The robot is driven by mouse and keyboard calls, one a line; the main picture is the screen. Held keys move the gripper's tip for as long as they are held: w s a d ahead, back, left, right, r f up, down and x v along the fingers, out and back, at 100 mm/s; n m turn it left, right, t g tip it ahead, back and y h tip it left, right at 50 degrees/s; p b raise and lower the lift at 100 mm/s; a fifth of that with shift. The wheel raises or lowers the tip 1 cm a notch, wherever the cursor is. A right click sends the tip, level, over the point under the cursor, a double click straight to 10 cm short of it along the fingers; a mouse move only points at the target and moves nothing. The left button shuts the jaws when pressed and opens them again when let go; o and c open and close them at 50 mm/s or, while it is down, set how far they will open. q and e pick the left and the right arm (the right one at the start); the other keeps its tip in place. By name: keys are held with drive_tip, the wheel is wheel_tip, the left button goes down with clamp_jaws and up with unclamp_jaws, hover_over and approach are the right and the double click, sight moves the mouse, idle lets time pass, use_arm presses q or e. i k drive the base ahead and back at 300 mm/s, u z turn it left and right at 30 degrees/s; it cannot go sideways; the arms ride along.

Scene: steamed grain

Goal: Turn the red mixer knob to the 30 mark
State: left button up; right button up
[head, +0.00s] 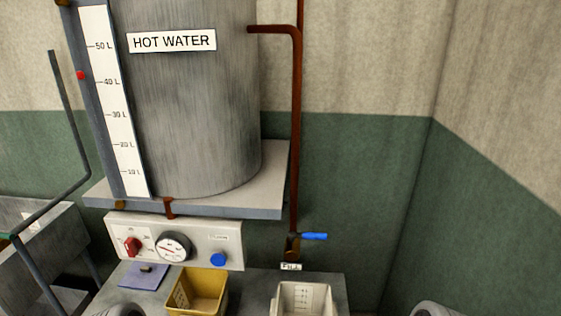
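The red mixer knob (133,246) sits at the left of a white control panel (200,232) below the hot water tank. Small marks are printed around the knob, but they are too small to read, so I cannot tell which mark it points to. A round dial gauge (173,247) with a needle is just right of the knob. Neither gripper shows; only grey rounded parts, apparently of my arms, show at the bottom edge, below the panel and at the right.
The HOT WATER tank (195,110) stands on a shelf (235,205) above the panel. A blue button (218,259) is on the panel's right. Below are a yellow container (193,309), a white container (302,287) and a blue-purple pad (136,281). A blue-handled valve (313,236) ends the rusty pipe.

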sight(132, 244)
drive_tip(key=z, duration=1.1)
drive_tip(key=k, duration=1.35)
drive_tip(key=u, duration=1.55)
drive_tip(key=i, duration=0.55)
